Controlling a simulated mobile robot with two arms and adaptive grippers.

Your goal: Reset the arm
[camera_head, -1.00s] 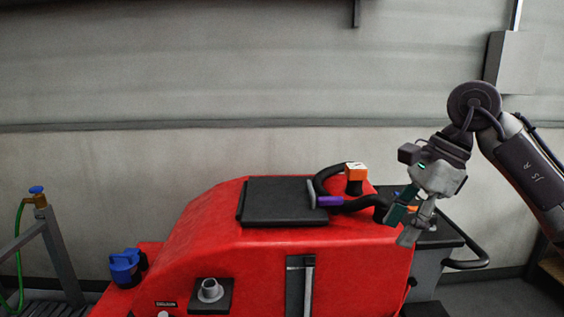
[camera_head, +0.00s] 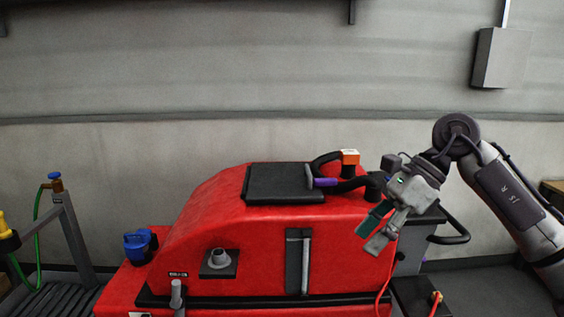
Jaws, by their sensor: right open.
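My right gripper (camera_head: 368,233) is open and empty. Its fingers point down and left, in front of the upper right end of the red scrubber machine (camera_head: 215,215). I cannot tell whether the fingers touch the machine. My right arm reaches in from the right edge and bends at a dark round joint. The machine has a black lid (camera_head: 284,184) on top, and a black hose (camera_head: 346,184) with a purple cuff (camera_head: 325,182) and an orange block (camera_head: 349,157) beside it. My left gripper is not in view.
A blue cap (camera_head: 138,245) sits on the machine's left end. At the far left stand a grey metal frame with a blue-handled tap (camera_head: 54,178) and green hose, and a yellow-topped item (camera_head: 5,228). A grey box (camera_head: 502,57) hangs on the wall. Floor shows at the lower right.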

